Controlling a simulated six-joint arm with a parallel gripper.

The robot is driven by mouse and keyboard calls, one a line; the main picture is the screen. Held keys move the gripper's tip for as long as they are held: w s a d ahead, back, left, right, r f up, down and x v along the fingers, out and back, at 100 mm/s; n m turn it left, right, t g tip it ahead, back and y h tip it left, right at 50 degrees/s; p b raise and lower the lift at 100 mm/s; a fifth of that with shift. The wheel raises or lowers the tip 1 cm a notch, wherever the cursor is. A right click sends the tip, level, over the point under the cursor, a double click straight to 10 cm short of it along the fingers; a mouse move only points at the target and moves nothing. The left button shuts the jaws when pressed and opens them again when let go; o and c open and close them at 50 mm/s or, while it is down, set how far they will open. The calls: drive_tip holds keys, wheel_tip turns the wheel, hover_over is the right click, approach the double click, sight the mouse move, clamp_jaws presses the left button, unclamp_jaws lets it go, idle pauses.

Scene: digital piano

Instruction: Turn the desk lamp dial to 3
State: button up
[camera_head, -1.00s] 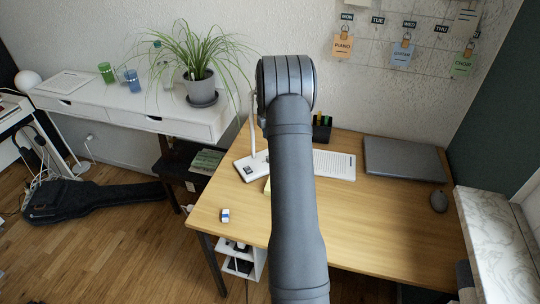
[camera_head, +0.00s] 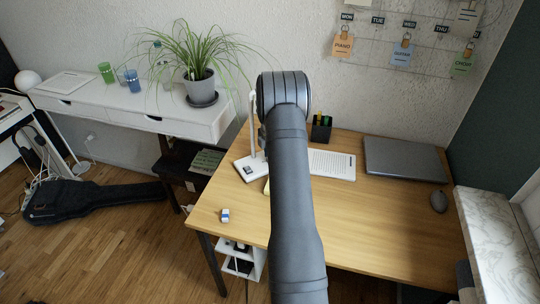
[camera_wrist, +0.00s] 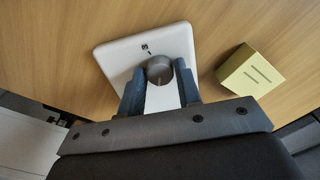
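The desk lamp's white base (camera_wrist: 112,60) lies on the wooden desk; in the head view the lamp base (camera_head: 243,166) and its upright post show left of my arm. The round grey dial (camera_wrist: 158,68) is on the base, with a small dark printed mark just above it in the wrist view. The fingertips of my gripper (camera_wrist: 160,76) are apart, one on each side of the dial and very close to it. I cannot tell whether they press on it. My gripper is hidden behind my arm in the head view.
A yellow box (camera_wrist: 250,72) sits close to the right of the lamp base in the wrist view. A white keyboard (camera_head: 333,165), a pen holder (camera_head: 321,128), a laptop (camera_head: 404,159) and a mouse (camera_head: 439,201) are further right. A small blue-and-white object (camera_head: 225,216) lies near the desk's front left.

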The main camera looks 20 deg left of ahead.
drive_tip(key=c, duration=0.5)
drive_tip(key=shift+o, duration=0.2)
drive_tip(key=shift+m, duration=0.4)
drive_tip(key=m, duration=0.4)
drive_tip(key=shift+m, duration=0.3)
drive_tip(key=m, duration=1.6)
drive_tip(key=shift+m, duration=0.3)
